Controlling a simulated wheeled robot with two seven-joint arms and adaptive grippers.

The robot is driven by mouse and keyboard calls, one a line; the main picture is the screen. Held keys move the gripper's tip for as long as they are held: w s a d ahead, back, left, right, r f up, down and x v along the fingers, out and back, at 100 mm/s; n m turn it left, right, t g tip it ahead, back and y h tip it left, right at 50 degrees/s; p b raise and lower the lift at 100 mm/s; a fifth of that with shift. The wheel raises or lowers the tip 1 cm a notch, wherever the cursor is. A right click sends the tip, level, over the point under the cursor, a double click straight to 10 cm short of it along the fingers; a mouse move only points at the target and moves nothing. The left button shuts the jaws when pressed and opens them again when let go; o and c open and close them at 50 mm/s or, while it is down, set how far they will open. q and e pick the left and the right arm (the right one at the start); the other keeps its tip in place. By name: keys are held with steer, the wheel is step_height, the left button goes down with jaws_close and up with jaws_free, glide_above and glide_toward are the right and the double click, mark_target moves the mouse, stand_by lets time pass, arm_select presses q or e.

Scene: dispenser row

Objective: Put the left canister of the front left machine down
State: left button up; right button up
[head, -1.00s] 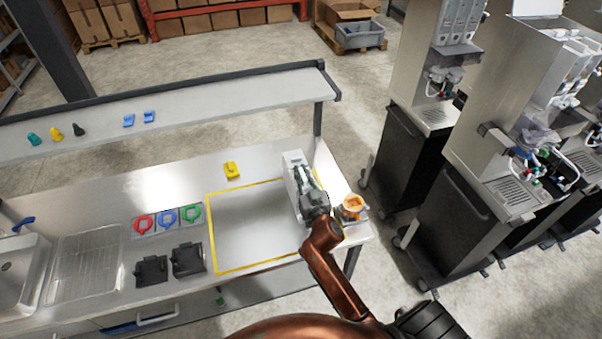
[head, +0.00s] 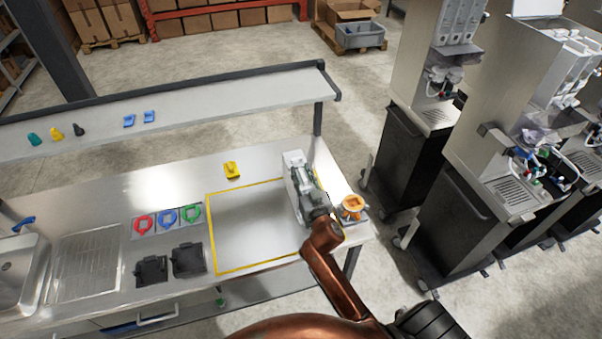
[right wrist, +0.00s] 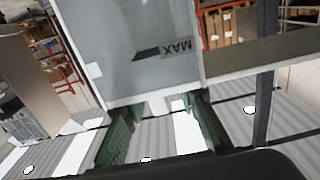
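The canister (head: 294,160) is a tall pale grey box. It stands upright on the worktable at the right end of the yellow-outlined area (head: 211,240). My right gripper (head: 309,181) is at the canister's right side in the head view. In the right wrist view the canister (right wrist: 130,65) fills the upper middle and bears a MAX mark. The green finger pads of my right gripper (right wrist: 158,125) are spread apart near the canister's end, with a gap around a small pale tab between them. My left gripper is not in view.
An orange-topped device (head: 352,206) stands close right of the gripper. A yellow item (head: 232,170) lies behind the outlined area. Black holders (head: 188,260) and coloured rings (head: 167,217) are to the left. A raised shelf (head: 230,96) runs behind. Dispenser machines (head: 505,140) stand at right.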

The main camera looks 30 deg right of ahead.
steer(key=b+v, duration=0.1)
steer(key=v, duration=1)
steer(key=shift+s+a, duration=0.2)
steer(key=shift+s, duration=0.2)
stand_by(0.5)
